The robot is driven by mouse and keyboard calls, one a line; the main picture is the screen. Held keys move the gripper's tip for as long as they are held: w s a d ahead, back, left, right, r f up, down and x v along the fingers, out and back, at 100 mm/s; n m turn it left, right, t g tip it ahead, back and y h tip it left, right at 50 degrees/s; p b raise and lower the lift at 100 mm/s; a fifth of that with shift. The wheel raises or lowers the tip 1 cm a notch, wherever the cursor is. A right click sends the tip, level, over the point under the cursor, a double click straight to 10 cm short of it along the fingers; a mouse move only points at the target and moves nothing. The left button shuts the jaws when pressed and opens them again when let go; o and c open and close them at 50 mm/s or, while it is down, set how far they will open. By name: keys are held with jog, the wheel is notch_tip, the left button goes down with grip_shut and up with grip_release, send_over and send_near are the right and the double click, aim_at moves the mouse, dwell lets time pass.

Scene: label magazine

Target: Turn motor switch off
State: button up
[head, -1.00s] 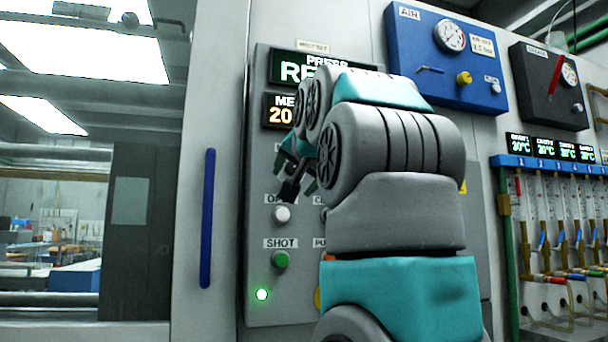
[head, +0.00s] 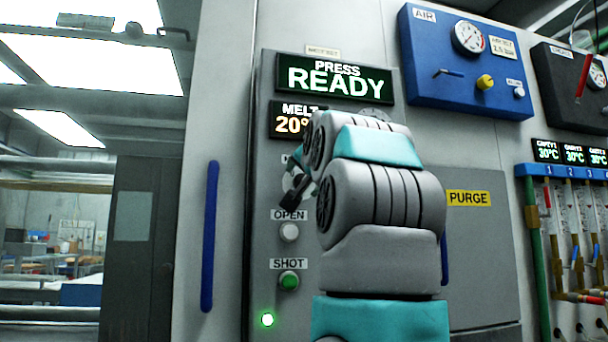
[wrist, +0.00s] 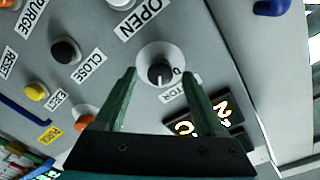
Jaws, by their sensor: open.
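The motor switch is a dark rotary knob (wrist: 160,73) on a pale round plate, with a partly hidden label beside it, in the wrist view. My gripper (wrist: 159,80) is open, one green finger on each side of the knob. I cannot tell whether the fingers touch it. In the head view my gripper (head: 296,193) is at the panel just above the OPEN label, and the switch's pale plate (head: 289,181) is mostly hidden behind it.
The grey control panel (head: 262,230) has a white OPEN button (head: 289,232) and a green SHOT button (head: 289,281) below my gripper. The MELT display (head: 290,122) is above. A blue handle (head: 210,235) stands to the left.

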jog(key=shift+w+a, duration=0.1)
jog(key=shift+w, duration=0.45)
grip_shut()
